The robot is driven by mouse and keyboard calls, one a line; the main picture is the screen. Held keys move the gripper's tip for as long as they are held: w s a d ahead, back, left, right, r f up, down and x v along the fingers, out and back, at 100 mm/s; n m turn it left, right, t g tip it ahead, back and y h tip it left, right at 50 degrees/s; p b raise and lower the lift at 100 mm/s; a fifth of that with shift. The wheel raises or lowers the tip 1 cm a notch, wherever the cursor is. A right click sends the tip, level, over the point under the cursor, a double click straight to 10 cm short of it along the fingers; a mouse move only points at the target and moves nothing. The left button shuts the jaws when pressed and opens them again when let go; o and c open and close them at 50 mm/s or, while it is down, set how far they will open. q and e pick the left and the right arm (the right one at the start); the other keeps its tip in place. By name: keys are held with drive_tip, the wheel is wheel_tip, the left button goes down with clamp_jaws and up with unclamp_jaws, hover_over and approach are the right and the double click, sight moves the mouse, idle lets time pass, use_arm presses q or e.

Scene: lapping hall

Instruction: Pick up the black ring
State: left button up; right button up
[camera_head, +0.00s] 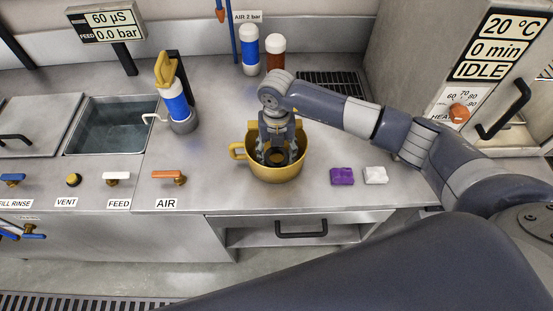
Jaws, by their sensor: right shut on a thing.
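A yellow pot (277,176) with a side handle stands near the front of the steel worktop. My right gripper (279,154) reaches straight down into it, its fingers below the rim. The black ring (277,158) shows as a small dark round shape between the fingers, inside the pot. The gripper is shut on it. Part of the ring and the pot's floor are hidden by the fingers and the wall. My left gripper is not in view.
A purple block (342,176) and a white block (376,175) lie right of the pot. A blue-and-white bottle (176,103) stands to the left, beside a water-filled sink (108,128). Two capped bottles and a dark grate (334,86) are behind. An oven cabinet stands right.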

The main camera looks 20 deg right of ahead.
wheel_tip(320, 180, up, 11)
drive_tip(key=p, duration=0.3)
idle(0.5)
